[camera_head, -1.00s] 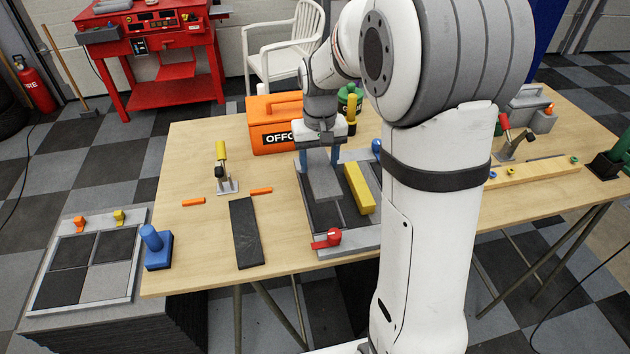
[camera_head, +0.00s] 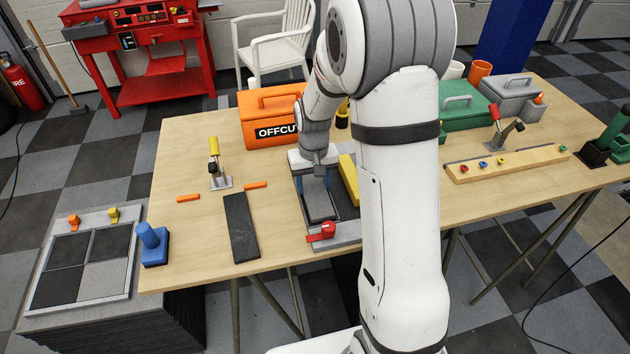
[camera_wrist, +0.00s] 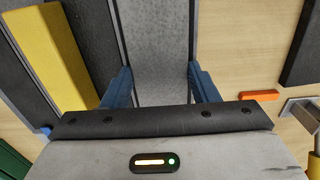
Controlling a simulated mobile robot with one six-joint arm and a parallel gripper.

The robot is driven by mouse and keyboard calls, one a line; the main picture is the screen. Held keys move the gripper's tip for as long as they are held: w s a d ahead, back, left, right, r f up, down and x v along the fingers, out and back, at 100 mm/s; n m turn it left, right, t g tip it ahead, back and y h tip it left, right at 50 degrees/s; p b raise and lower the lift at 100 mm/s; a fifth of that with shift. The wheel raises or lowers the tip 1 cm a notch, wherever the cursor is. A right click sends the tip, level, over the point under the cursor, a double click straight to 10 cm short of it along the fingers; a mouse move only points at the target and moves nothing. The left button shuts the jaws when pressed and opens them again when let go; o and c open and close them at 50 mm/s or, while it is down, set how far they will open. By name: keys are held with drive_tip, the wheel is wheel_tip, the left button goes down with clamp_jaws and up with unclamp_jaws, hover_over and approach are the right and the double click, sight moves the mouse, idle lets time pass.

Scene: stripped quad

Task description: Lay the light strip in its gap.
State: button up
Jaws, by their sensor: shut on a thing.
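My gripper (camera_head: 313,184) has its blue fingers on both sides of the light grey strip (camera_wrist: 158,48) and is shut on it. The strip runs lengthwise between the fingers in the wrist view, low over the grey-rimmed tray (camera_head: 347,231). In the head view my gripper and arm hide much of the strip and tray. I cannot tell whether the strip lies fully down in its gap. A dark strip (camera_wrist: 90,28) shows left of it in the wrist view. A yellow block (camera_head: 349,178) lies on the tray beside it.
A red toggle (camera_head: 321,232) sits at the tray's near edge. A loose black strip (camera_head: 241,228) lies left on the table, near orange pieces (camera_head: 188,198) and a yellow-handled clamp (camera_head: 215,165). An orange offcuts box (camera_head: 270,112) stands behind.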

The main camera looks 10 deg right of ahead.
sight(314, 187)
drive_tip(key=shift+f, duration=0.2)
drive_tip(key=o, duration=1.1)
drive_tip(key=shift+c, duration=0.2)
drive_tip(key=shift+r, duration=0.1)
drive_tip(key=shift+r+p, duration=2.45)
drive_tip(key=shift+r, duration=1.5)
